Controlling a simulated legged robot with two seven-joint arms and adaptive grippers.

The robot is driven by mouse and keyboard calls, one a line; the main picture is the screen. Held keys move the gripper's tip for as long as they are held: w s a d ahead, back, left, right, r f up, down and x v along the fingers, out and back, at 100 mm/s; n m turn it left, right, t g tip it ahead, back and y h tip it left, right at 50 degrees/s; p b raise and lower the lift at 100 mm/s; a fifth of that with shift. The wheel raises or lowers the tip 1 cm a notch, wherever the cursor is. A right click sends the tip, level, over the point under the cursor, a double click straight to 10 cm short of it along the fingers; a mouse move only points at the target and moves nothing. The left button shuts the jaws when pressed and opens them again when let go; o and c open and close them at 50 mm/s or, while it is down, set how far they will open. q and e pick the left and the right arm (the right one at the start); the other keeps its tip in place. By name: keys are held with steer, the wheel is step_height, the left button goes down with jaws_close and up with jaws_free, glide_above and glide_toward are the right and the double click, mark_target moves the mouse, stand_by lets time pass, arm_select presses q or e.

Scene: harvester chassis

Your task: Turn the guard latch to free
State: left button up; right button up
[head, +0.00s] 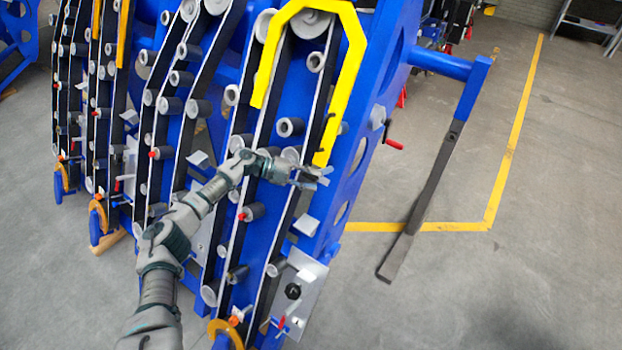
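A small lever with a red grip (393,143) sticks out from the right side of the blue chassis (352,185), beside a grey round boss (377,117). It may be the guard latch, but I cannot tell for certain. A yellow bent guard (350,62) arches over the upper belts, its right leg ending just above my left gripper. My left gripper (322,177) is in front of the chassis's right edge, below and left of the red grip and apart from it. Its fingers look spread, with nothing seen between them. My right gripper is out of view.
Black belts and grey rollers (290,127) fill the chassis front. A metal plate (306,285) with a black knob (292,291) and a red lever (282,321) sits low right. A blue arm (440,64) with a long dark bar (432,180) juts right. Open floor lies beyond.

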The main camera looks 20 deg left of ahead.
arm_select(q)
steer(key=shift+a+r, duration=0.1)
steer(key=v, duration=1.2)
steer(key=shift+f, duration=0.2)
